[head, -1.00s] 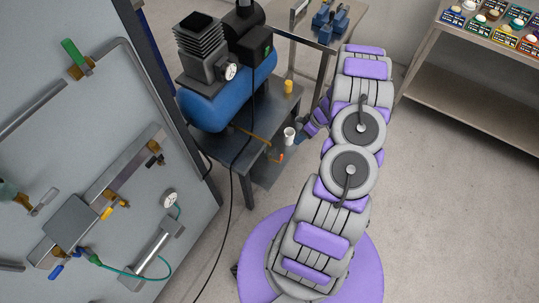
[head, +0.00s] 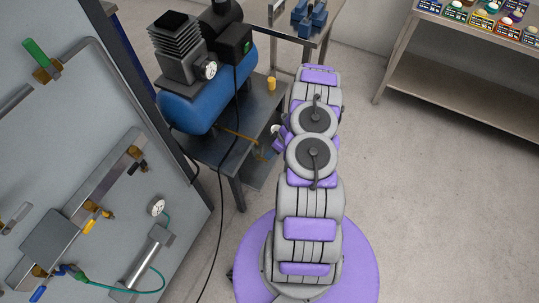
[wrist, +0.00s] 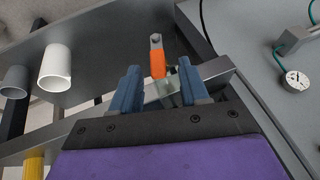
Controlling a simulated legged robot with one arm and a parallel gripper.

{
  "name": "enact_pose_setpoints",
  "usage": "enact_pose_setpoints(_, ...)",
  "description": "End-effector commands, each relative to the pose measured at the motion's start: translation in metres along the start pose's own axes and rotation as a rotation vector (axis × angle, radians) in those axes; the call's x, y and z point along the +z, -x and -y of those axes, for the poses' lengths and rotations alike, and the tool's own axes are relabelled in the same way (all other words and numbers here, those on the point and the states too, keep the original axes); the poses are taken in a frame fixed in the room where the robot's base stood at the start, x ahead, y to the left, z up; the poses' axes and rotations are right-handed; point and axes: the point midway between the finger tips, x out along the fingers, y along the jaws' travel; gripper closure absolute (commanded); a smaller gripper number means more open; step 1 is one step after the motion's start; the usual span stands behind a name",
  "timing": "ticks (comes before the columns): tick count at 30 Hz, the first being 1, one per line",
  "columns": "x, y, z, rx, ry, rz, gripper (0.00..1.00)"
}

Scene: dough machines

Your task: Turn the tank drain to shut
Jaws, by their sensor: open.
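The tank drain's orange lever (wrist: 157,63), with a grey metal end, shows in the wrist view between and just beyond my fingertips. My gripper (wrist: 159,74) is open, one blue finger on each side of the lever, with gaps visible on both sides. In the head view, the brass drain pipe (head: 240,135) runs from under the blue compressor tank (head: 205,100) toward the stand's right edge. My gripper (head: 268,150) is small and partly hidden there, at the pipe's end. I cannot make out the lever clearly in that view.
A grey panel with valves and a gauge (head: 157,207) stands at left. Open floor lies to the right.

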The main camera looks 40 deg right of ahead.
Motion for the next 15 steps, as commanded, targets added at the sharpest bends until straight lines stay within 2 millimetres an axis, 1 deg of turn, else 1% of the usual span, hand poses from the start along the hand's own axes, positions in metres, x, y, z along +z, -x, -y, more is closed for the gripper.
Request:
enact_pose_setpoints(1, 0.0, -0.008, -0.001, 0.0, 0.002, 0.0, 0.55)
enact_pose_setpoints(6, 0.0, -0.02, -0.001, 0.002, 0.002, 0.0, 0.55)
enact_pose_setpoints(15, -0.001, -0.022, 0.001, 0.004, 0.002, 0.001, 0.55)
